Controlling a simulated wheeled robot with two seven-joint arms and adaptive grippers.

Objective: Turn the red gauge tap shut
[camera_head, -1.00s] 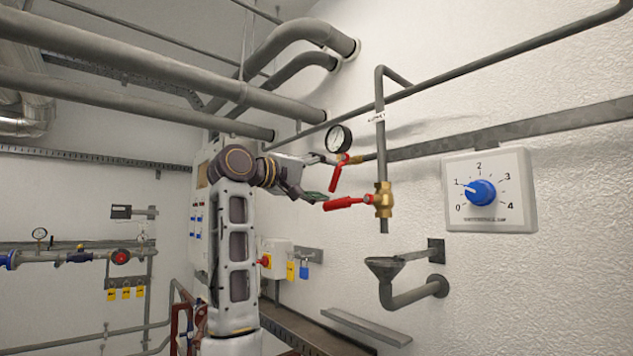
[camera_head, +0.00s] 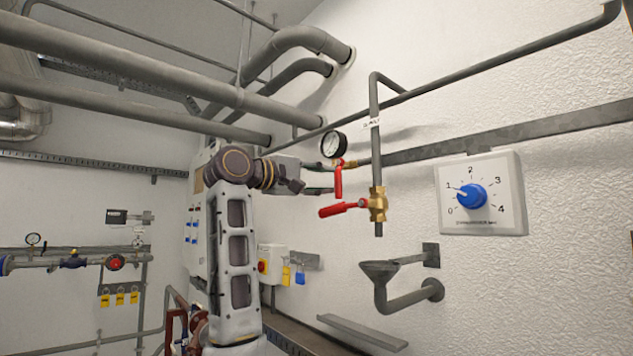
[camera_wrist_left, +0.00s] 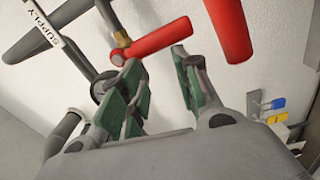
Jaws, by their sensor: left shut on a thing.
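The red gauge tap (camera_head: 338,181) hangs below the round gauge (camera_head: 333,144), its handle pointing down. In the left wrist view the tap's red handle (camera_wrist_left: 152,42) lies across the fingertips, its hub at the left end. My right gripper is out of view.
A second red lever (camera_head: 342,209) on a brass valve (camera_head: 377,204) sits close by at the lower right; it also shows in the left wrist view (camera_wrist_left: 229,28). A grey drain funnel (camera_head: 379,268) is below. A blue dial box (camera_head: 505,215) is on the wall to the right.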

